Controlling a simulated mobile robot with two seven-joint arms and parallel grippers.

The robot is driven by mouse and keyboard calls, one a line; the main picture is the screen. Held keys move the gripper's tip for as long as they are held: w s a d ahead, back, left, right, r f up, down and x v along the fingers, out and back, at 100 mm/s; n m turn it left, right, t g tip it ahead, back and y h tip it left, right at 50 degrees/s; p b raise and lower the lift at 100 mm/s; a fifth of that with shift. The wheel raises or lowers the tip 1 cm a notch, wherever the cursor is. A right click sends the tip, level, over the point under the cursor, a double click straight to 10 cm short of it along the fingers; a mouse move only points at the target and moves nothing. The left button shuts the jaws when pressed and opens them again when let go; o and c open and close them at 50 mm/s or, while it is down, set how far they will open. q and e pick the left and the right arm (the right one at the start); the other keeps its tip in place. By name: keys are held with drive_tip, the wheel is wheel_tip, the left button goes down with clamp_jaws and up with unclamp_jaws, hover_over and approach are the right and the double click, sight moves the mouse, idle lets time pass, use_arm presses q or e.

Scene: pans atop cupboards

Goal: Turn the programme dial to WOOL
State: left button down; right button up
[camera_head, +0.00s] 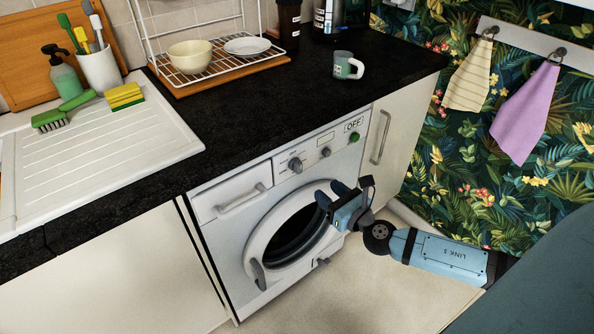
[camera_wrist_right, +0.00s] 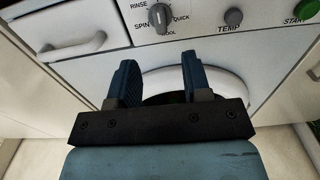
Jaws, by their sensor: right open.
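The programme dial (camera_head: 295,165) is a grey knob on the washing machine's (camera_head: 208,250) front panel. In the right wrist view the dial (camera_wrist_right: 158,17) shows near the top, with RINSE, SPIN and QUICK printed around it and a partly hidden word ending in OOL below it. A pale mark shows on the knob, but I cannot tell exactly which label it points to. My right gripper (camera_head: 331,196) is open and empty in front of the machine's round door, below and right of the dial. It also shows in the right wrist view (camera_wrist_right: 158,66), apart from the dial. My left gripper is out of view.
A second knob, labelled TEMP (camera_wrist_right: 233,17), and the green START button (camera_head: 354,137) sit right of the dial, near an OFF display (camera_head: 353,125). The drawer handle (camera_head: 242,199) juts out at left. A mug (camera_head: 346,66) stands on the black worktop (camera_head: 270,100) above.

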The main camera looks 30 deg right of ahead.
sight(301, 169)
drive_tip(key=w, duration=0.7)
drive_tip(key=w+a, duration=0.1)
drive_tip(key=w, duration=0.2)
drive_tip(key=shift+w, duration=0.3)
drive_tip(key=shift+c, duration=0.3)
clamp_jaws()
